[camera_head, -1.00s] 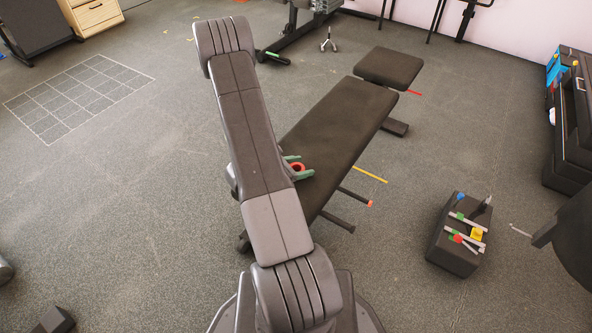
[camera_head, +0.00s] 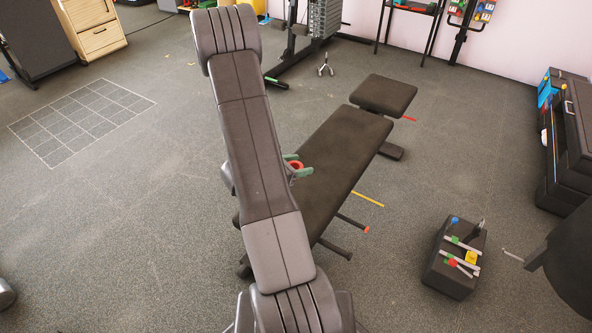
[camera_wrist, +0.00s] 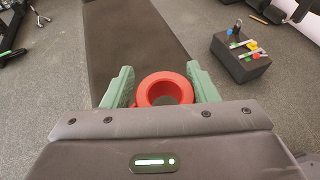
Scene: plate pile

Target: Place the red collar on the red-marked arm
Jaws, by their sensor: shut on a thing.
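My gripper (camera_head: 298,165) has green fingers and is shut on the red collar (camera_head: 295,163), a ring with an open middle. In the wrist view the collar (camera_wrist: 165,76) sits between the two fingers (camera_wrist: 160,68), above the dark bench (camera_wrist: 115,35). In the head view, part of the gripper is hidden behind my arm. On the right side of the bench (camera_head: 345,145) are a thin red bar (camera_head: 409,118) by the headrest, a yellow bar (camera_head: 368,199) and a dark bar with an orange-red tip (camera_head: 353,223). I cannot tell which is the red-marked arm.
A black box (camera_head: 440,270) with coloured clips and tools on top stands on the floor at the right. A dark case (camera_head: 570,150) is at the right edge. A weight machine (camera_head: 320,40) stands at the back. The floor left of my arm is mostly clear.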

